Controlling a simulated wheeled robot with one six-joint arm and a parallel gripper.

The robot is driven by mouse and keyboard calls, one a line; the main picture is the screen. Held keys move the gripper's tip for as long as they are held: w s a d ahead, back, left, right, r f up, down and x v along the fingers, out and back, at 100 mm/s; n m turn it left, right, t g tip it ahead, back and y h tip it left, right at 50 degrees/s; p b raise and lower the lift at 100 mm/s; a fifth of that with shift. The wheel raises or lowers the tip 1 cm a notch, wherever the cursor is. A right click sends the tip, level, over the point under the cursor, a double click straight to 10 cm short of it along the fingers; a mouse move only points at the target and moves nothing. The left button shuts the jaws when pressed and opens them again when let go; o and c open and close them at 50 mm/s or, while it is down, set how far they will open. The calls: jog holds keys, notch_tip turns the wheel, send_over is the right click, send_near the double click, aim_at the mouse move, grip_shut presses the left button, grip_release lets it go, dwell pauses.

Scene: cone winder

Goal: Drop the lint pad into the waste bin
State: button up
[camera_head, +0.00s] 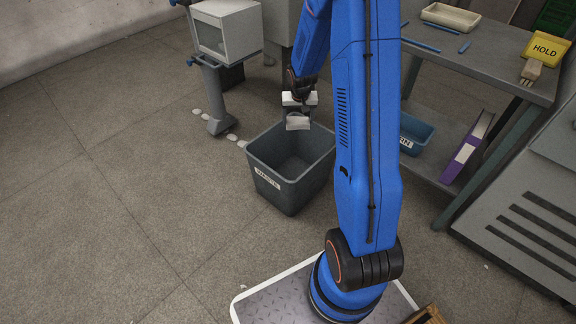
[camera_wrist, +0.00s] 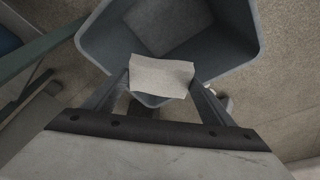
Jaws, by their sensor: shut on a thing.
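The lint pad (camera_wrist: 161,77) is a pale grey, flat, roughly rectangular piece. My gripper (camera_head: 298,112) is shut on it, and the pad (camera_head: 298,122) hangs between the fingertips. The waste bin (camera_head: 290,188) is a dark grey open tub with a white label, standing on the floor. In the head view the pad shows over the bin's far rim. In the wrist view the pad overlaps the near part of the bin (camera_wrist: 228,28) opening, above it. The part of the bin floor that shows looks empty; my arm hides the bin's right edge.
A workbench (camera_head: 470,55) with a tray, blue rods and a yellow HOLD sign (camera_head: 546,47) stands at the right. Its lower shelf holds a blue bin (camera_head: 415,133) and a purple binder (camera_head: 462,158). A grey-white machine (camera_head: 228,32) stands behind the waste bin. The floor at left is clear.

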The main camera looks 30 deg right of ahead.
aim_at(298, 128)
jog(key=shift+f, duration=2.75)
jog(key=o, duration=1.1)
jog(key=shift+r, duration=0.1)
jog(key=v, duration=1.7)
jog(key=shift+a+r, duration=0.1)
